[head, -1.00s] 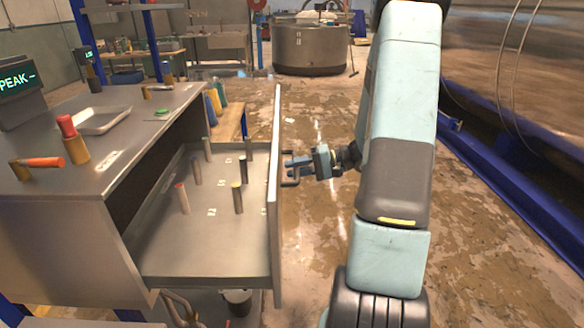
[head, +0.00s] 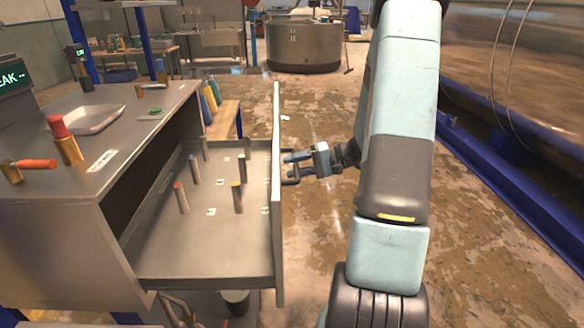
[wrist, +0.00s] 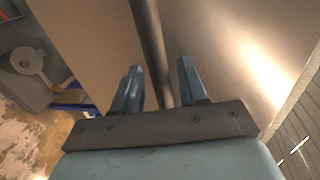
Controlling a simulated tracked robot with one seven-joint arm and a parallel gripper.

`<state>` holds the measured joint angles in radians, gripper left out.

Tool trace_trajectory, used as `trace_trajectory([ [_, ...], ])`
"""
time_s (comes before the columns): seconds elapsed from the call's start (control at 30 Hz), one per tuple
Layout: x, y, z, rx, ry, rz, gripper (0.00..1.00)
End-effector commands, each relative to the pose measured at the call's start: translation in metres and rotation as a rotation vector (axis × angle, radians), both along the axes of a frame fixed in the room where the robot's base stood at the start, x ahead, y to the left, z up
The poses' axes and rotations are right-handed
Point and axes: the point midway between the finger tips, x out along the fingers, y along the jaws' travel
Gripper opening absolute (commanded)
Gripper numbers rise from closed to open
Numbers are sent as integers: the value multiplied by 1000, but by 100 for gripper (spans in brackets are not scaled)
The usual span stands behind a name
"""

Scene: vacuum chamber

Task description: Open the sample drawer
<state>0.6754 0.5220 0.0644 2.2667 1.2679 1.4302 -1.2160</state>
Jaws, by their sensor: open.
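The sample drawer (head: 150,255) stands pulled out of the metal bench, with several upright sample cylinders (head: 238,197) inside on its floor. Its front panel (head: 277,200) faces right toward my arm. A dark bar handle (head: 291,181) sticks out from the panel. My gripper (head: 297,163) is at the handle in the head view. In the wrist view the handle bar (wrist: 152,45) runs between the two blue fingers of my gripper (wrist: 158,85). The fingers are apart, with gaps on both sides of the bar.
A bucket (head: 236,300) stands below the drawer. A large metal vessel (head: 520,70) on a blue frame lies at right. Floor between is clear.

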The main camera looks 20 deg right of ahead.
Motion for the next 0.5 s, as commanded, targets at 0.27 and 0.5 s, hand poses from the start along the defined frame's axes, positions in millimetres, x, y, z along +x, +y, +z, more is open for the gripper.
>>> trace_trajectory([
  [0.27,-10,-29,6,-2,-1,-4,42],
  [0.5,-26,-73,15,-1,-1,-5,42],
])
